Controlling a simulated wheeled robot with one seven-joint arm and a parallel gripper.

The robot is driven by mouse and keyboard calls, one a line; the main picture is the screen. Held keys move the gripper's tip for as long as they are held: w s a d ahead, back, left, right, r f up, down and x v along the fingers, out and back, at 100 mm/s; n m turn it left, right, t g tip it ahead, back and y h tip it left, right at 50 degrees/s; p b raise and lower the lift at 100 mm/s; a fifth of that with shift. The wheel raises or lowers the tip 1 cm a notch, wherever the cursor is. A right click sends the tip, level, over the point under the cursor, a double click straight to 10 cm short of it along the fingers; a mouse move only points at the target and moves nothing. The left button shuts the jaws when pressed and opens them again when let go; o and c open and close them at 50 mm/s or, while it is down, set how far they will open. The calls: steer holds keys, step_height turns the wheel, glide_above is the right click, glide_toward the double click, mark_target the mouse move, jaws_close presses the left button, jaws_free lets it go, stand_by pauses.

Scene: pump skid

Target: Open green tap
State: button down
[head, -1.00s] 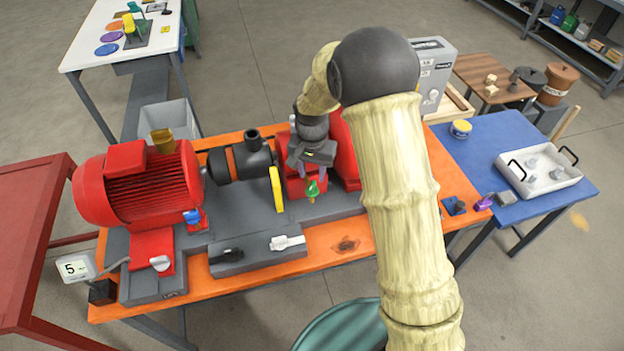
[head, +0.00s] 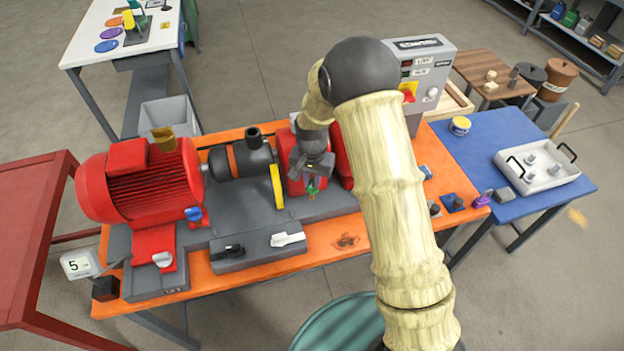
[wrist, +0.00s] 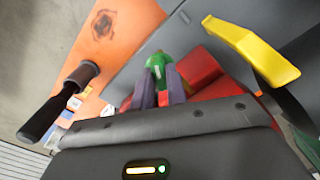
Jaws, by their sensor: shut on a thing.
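The green tap (head: 312,190) is on the front of the red pump block on the skid, largely covered by my gripper in the head view. In the wrist view the green tap (wrist: 157,62) shows between the two fingertips. My gripper (head: 311,181) points down at it, and its purple-grey fingers (wrist: 158,84) are shut on the tap's green part. The exact turn of the tap is hard to tell behind the fingers.
A yellow lever (head: 277,187) stands left of my gripper and shows close by in the wrist view (wrist: 255,50). A red motor (head: 140,182) stands at left, a grey control box (head: 425,75) behind.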

mark_target(312, 182)
steer(key=shift+n, duration=0.4)
steer(key=shift+n+b, duration=0.7)
steer(key=shift+n, duration=0.5)
steer(key=shift+n+b, duration=0.35)
steer(key=shift+n, duration=1.25)
steer(key=shift+r, duration=0.1)
steer(key=c, duration=1.4)
jaws_free()
step_height(312, 182, up, 17)
steer(key=b, duration=0.3)
steer(key=shift+r, duration=0.2)
